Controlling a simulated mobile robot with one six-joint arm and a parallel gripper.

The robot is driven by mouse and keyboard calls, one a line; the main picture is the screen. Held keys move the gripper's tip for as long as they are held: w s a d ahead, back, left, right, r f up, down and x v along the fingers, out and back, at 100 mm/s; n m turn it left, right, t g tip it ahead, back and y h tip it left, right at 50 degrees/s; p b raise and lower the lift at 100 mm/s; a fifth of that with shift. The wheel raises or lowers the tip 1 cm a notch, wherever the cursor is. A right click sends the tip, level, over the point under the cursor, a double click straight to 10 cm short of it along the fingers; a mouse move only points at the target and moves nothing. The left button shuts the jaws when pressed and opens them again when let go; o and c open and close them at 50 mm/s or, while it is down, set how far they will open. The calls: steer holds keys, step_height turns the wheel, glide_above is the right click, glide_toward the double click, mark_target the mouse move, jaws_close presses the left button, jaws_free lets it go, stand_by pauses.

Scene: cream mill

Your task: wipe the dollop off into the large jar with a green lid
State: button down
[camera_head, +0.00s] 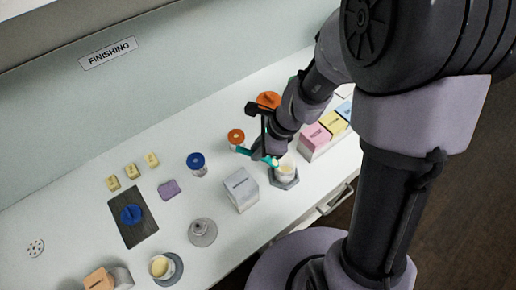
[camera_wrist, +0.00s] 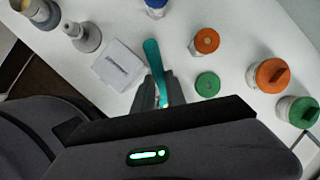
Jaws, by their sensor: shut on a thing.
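My gripper (camera_wrist: 163,100) is shut on a teal spatula (camera_wrist: 155,62), which points away from the wrist toward the blue-lidded jar. In the head view the spatula (camera_head: 254,155) lies in the air beside the white box. A flat green disc or lid (camera_wrist: 207,84) is nearer the gripper.
A white box (camera_head: 241,188) stands left of the gripper. Orange-lidded jars, large (camera_wrist: 268,75) and small (camera_wrist: 205,41), and a blue-lidded jar (camera_head: 197,163) are nearby. Pink and yellow boxes (camera_head: 315,138) stand to the right. The front-left holds an open cup (camera_head: 160,267) and a grey stand (camera_head: 202,232).

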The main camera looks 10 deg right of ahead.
steer(key=shift+r+p, duration=2.6)
steer(key=shift+r, duration=0.45)
steer(key=shift+f, duration=0.1)
